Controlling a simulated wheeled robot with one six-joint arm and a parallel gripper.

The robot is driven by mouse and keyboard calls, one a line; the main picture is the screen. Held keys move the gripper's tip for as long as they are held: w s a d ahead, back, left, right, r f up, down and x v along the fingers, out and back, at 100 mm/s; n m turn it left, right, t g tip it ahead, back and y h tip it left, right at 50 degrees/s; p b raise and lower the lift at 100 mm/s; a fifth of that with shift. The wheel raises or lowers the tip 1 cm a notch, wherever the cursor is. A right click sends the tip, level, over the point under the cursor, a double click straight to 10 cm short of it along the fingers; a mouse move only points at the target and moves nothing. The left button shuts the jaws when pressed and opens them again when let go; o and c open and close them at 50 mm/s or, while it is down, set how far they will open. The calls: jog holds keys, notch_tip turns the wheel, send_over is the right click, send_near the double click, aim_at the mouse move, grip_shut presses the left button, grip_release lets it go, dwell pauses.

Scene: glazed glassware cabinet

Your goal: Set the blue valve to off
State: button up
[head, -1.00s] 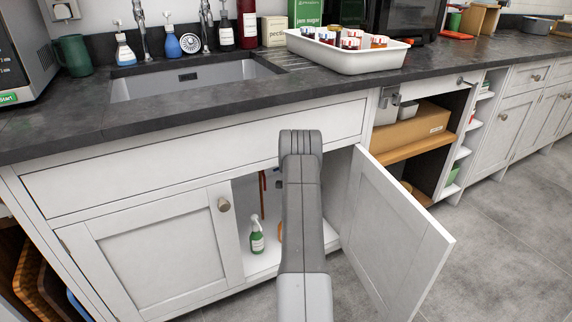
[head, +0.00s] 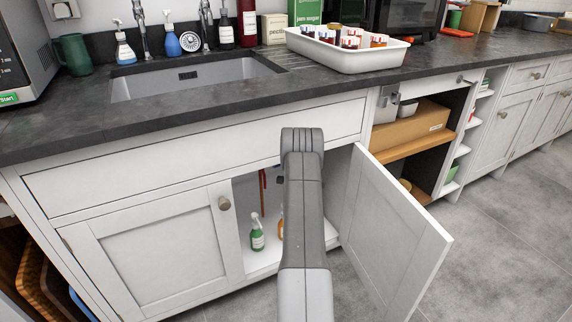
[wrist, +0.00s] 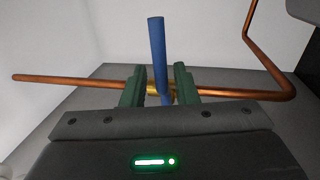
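The blue valve handle (wrist: 158,50) shows in the wrist view as a flat blue bar, standing upright in the picture across a copper pipe (wrist: 70,80). Its brass body (wrist: 151,88) sits on the pipe, partly covered by the fingers and the handle. My gripper (wrist: 158,82) has its two green fingers apart, one on each side of the handle. Gaps show between the handle and both fingers. In the head view my arm reaches into the open sink cabinet and hides the valve and my gripper.
The right cabinet door (head: 397,235) stands open beside my arm; the left door (head: 155,250) is shut. A green spray bottle (head: 257,232) stands on the cabinet floor, left of my arm, with an orange item partly hidden behind the arm. A copper pipe bend (wrist: 290,93) lies right of the gripper.

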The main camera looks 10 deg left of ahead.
jog(key=shift+r, duration=0.1)
jog(key=p+v, duration=0.3)
jog(key=v, duration=1)
jog(key=shift+s+d, duration=0.2)
jog(key=shift+s, duration=0.2)
jog(key=b+x, duration=0.3)
jog(key=x, duration=1.1)
jog(key=shift+s+r, duration=0.1)
